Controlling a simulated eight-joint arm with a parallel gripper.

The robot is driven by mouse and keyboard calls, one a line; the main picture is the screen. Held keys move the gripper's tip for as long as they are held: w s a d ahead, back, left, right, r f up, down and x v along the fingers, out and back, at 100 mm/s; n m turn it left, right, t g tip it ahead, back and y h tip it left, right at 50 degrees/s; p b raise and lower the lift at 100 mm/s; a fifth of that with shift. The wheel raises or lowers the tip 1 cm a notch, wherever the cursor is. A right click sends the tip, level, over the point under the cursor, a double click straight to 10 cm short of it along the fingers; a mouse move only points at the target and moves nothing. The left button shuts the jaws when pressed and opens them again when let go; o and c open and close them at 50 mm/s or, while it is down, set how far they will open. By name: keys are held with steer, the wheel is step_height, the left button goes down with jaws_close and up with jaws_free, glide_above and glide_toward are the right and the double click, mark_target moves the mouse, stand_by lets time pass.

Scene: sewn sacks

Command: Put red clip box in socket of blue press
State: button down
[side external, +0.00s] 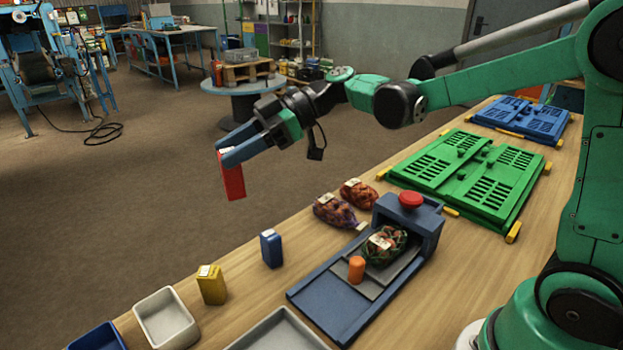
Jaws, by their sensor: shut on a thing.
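The red clip box (233,183) hangs upright from my gripper (228,157), whose blue fingers are shut on its upper end. It is in the air at the far left side of the table, above the blue box and left of the press. The blue press (325,301) lies on the table with a red button (411,199) on its housing. A net sack with green and red contents (385,246) lies in its bed, and an orange cylinder (357,269) stands in front of the sack. I cannot make out an empty socket on the press.
A blue box (271,248) and a yellow box (211,285) stand on the table's left edge. Trays (165,317) are at the front; green panels (467,180) lie at right.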

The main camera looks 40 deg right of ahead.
steer(key=r+n+g, duration=0.1)
steer(key=a+r+n+g, duration=0.1)
steer(key=n+g, duration=0.1)
steer(key=shift+a+r+g+y, duration=0.1)
steer(key=shift+r+g+y, duration=0.2)
steer(key=shift+r+y, duration=0.1)
step_height(320, 180, down, 20)
steer(key=shift+s+r, duration=0.1)
steer(key=shift+r, duration=0.05)
stand_by(0.4)
steer(key=shift+c, duration=2.1)
jaws_free()
